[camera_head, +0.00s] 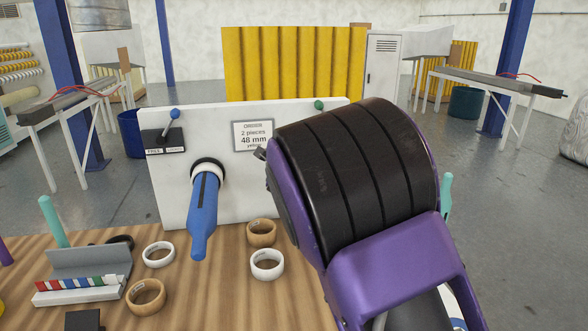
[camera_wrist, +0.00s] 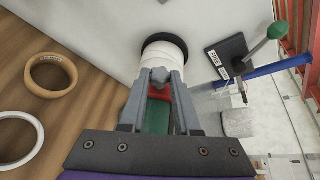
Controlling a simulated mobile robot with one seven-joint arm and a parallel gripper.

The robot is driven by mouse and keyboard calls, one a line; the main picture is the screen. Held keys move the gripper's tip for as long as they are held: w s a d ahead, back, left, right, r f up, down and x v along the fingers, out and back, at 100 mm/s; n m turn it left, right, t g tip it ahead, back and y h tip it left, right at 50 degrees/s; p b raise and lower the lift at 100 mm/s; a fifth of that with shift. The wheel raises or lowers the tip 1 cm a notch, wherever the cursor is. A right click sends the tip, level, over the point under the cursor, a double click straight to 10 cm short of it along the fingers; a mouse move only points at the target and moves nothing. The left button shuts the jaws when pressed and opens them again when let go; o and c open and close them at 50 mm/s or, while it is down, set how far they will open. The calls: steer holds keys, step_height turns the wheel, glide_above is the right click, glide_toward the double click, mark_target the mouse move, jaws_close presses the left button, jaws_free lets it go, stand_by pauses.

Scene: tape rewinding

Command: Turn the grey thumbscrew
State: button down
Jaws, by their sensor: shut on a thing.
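In the wrist view, the small grey thumbscrew (camera_wrist: 160,74) sits in front of a white cylinder (camera_wrist: 165,55) with a black ring (camera_wrist: 163,37) at the white panel. My gripper (camera_wrist: 160,80) has its two grey fingers shut on the thumbscrew. Red and green parts show between the fingers, below the thumbscrew; I cannot tell what they belong to. In the head view, my purple and black arm hides the thumbscrew, the fingertips and the panel's right part.
The white panel (camera_head: 165,205) carries a blue-handled spindle (camera_head: 205,210), a blue-knobbed lever (camera_head: 173,117), a green knob (camera_head: 319,104) and an order sign (camera_head: 253,135). Several tape rolls, including a tan one (camera_head: 261,232) and a white one (camera_head: 267,264), lie on the wooden table (camera_head: 215,300) in front.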

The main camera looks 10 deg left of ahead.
steer(key=shift+r, duration=0.1)
steer(key=c, duration=0.6)
jaws_free()
steer(key=p+v, duration=0.2)
steer(key=v, duration=1.5)
steer(key=shift+s, duration=0.2)
